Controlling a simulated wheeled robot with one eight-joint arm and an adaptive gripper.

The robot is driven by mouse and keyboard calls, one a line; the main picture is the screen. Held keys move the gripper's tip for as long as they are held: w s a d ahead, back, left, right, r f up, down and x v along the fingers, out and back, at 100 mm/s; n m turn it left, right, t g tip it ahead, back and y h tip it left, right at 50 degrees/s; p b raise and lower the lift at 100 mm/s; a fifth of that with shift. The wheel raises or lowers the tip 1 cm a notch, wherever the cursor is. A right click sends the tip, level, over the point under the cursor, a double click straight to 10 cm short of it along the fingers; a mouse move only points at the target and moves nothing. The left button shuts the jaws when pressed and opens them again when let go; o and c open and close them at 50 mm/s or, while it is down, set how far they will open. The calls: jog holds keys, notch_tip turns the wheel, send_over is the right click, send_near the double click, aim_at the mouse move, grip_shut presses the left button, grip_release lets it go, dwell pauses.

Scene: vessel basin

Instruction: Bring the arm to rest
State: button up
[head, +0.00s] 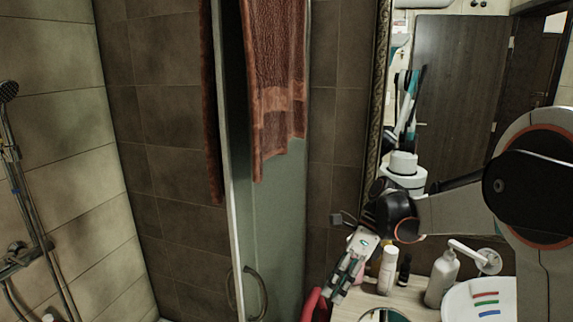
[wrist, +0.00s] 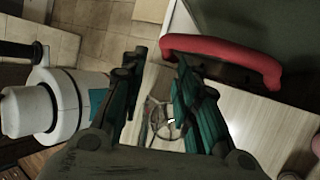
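My gripper (head: 340,289) hangs at the end of my arm, low and right of centre in the head view, pointing down and left over the light wooden counter. In the wrist view its two teal-lined fingers (wrist: 158,77) stand apart with nothing held between them. A red curved bar (wrist: 222,55) lies beyond the right finger; part of it shows in the head view (head: 312,303) beside the gripper. A round mirror (head: 384,315) is below, cut off by the frame edge.
A white basin (head: 458,302) is farther right. A glass door (head: 272,220) with a hanging towel (head: 275,75) is left.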

jog(key=s+d+r+n+t+h, duration=0.1)
jog(key=s+d+n+t+h, duration=0.1)
jog(key=s+n+t, duration=0.2)
jog(key=s+d+r+n+t+h, duration=0.2)
jog(key=s+d+n+t, duration=0.1)
jog(key=s+n, duration=0.5)
jog(key=s+d+r+n+t+h, duration=0.1)
jog(key=s+d+n+t+h, duration=0.1)
jog(key=s+n, duration=0.4)
jog(key=shift+d+r+n+t, duration=0.35)
jog(key=shift+d+n+t, duration=0.25)
jog(key=shift+n+t, duration=1.1)
jog(key=shift+s+n+g, duration=0.1)
jog(key=shift+n+g, duration=0.3)
